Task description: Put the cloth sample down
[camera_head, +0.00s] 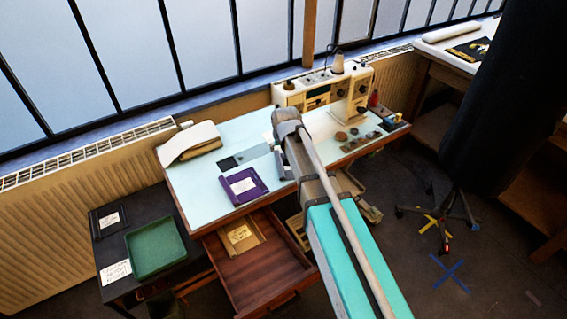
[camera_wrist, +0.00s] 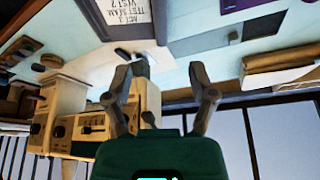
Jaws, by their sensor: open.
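A flat purple piece with a white label (camera_head: 243,186), which may be the cloth sample, lies on the pale blue table (camera_head: 205,199) near its front edge. The purple piece is apart from the fingers. In the head view my own arm hides the fingertips. A yellowish labelled piece (camera_head: 240,236) lies in the open drawer (camera_head: 262,277).
A cream sewing machine (camera_head: 290,93) stands along the table's back. A white-covered roll (camera_head: 190,141) lies at the left. A green tray (camera_head: 157,250) sits on a dark side bench (camera_head: 108,248) with labels. The drawer juts out below the table front. A wheeled stand (camera_head: 445,215) is at right.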

